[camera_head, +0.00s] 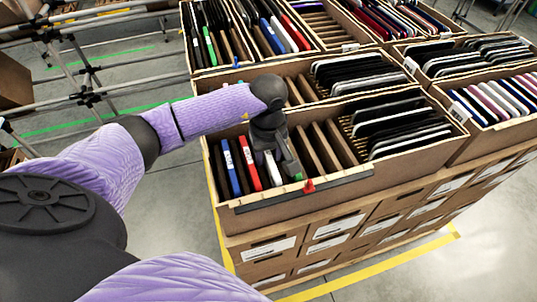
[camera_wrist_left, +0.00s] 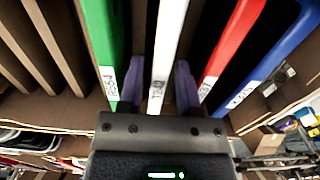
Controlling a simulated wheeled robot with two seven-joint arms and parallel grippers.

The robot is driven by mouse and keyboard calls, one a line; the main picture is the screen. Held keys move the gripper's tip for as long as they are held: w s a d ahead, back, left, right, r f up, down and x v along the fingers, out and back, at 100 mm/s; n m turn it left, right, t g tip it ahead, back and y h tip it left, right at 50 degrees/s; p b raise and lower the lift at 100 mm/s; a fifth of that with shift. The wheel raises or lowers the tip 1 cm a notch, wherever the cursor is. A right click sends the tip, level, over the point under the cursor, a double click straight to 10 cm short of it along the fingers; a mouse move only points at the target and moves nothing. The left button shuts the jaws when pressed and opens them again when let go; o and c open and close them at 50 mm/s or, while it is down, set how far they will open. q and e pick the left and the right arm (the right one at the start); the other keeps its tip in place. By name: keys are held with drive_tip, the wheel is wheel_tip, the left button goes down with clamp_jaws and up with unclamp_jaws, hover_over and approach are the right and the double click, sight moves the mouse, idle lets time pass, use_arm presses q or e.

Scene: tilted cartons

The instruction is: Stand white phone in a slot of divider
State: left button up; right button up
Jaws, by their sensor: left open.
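The white phone (camera_wrist_left: 168,45) stands on edge in the front carton between a green phone (camera_wrist_left: 102,45) and a red phone (camera_wrist_left: 232,50). My left gripper (camera_wrist_left: 160,88) is open, with one finger on each side of the white phone's near end; I cannot tell whether they touch it. In the head view, the left gripper (camera_head: 283,162) reaches down into the front carton and hides most of the white phone (camera_head: 271,168). The brown divider (camera_head: 322,148) with empty slots stands right of the gripper, and it shows at left in the wrist view (camera_wrist_left: 45,45). My right gripper is out of view.
A blue phone (camera_head: 231,168) stands left of the red one. Dark phones (camera_head: 390,125) fill the carton's right part. The front carton (camera_head: 345,188) has a raised front wall with a red clip (camera_head: 309,185). Other filled cartons lie behind and right.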

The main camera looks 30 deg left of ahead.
sight(268, 154)
use_arm(q)
clamp_jaws()
idle(0.3)
wheel_tip(268, 154, up, 8)
drive_tip(key=p, duration=0.6)
drive_tip(key=shift+r, duration=0.25)
drive_tip(key=shift+f, duration=0.1)
